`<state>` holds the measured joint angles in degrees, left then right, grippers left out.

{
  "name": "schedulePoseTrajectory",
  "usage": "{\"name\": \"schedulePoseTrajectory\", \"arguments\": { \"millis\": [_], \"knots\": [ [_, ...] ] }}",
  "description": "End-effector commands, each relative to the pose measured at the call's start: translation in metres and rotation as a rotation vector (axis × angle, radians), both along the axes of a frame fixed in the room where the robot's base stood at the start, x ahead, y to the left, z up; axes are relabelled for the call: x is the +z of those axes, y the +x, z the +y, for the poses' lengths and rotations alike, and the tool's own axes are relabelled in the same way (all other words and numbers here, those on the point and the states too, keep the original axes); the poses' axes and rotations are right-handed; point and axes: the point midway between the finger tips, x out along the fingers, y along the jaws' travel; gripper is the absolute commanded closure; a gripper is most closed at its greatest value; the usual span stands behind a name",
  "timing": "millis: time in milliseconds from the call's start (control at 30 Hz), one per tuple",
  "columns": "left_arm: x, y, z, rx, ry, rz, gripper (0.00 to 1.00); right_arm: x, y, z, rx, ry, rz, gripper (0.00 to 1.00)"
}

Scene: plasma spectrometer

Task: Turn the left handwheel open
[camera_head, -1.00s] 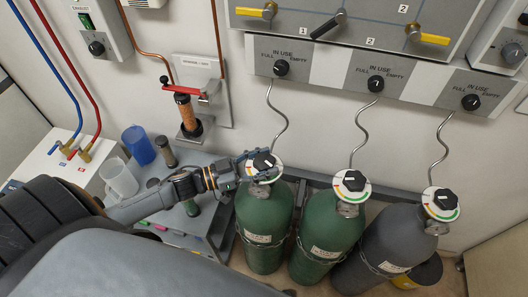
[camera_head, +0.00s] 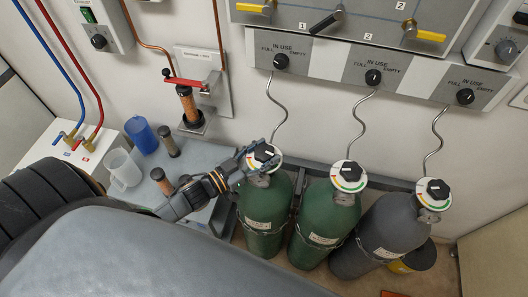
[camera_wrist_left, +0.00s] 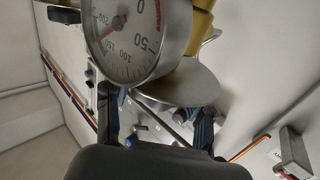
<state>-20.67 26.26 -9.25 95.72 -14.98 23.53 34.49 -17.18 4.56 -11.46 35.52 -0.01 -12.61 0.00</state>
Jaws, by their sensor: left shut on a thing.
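Three gas cylinders stand in a row, each with a black handwheel over a white dial. The left handwheel (camera_head: 265,153) tops the left green cylinder (camera_head: 264,220). My left gripper (camera_head: 256,158) is at this handwheel, shut on it, with its fingers partly hiding the dial and wheel. In the left wrist view, my left fingers (camera_wrist_left: 155,120) stand apart below a round gauge (camera_wrist_left: 125,35) and a brass-coloured fitting (camera_wrist_left: 200,30). The handwheel between the fingers is hard to make out there. My right gripper is not in view.
The middle handwheel (camera_head: 349,171) and right handwheel (camera_head: 433,189) stand to the right. Thin bent pipes run up to the wall panel (camera_head: 372,67). A blue cup (camera_head: 140,134) and a clear beaker (camera_head: 122,167) stand left of my left arm.

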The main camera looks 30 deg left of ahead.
Motion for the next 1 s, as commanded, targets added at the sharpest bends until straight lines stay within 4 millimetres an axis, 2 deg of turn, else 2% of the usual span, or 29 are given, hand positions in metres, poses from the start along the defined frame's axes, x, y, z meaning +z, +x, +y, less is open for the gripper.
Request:
{"name": "schedulePoseTrajectory", "arguments": {
  "millis": [33, 67, 167, 567, 733, 1000],
  "knots": [
    [0.0, 0.0, 0.0, 0.001, -0.001, 0.0, 0.78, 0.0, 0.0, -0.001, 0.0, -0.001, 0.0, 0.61],
    [0.0, 0.0, 0.0, 0.001, -0.001, 0.0, 0.44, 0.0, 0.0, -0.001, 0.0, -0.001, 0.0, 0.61],
    [0.0, 0.0, 0.0, 0.0, -0.001, 0.0, 0.24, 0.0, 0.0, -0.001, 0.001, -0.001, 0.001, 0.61],
    [0.0, -0.003, 0.002, -0.001, 0.0, 0.001, 0.22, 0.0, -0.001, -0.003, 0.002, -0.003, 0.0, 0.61],
    [-0.001, -0.025, 0.012, -0.001, 0.002, 0.005, 0.22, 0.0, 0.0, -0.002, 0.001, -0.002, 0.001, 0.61],
    [-0.001, -0.078, 0.036, -0.001, 0.001, 0.005, 0.22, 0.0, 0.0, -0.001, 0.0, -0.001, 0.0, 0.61]
  ]
}}
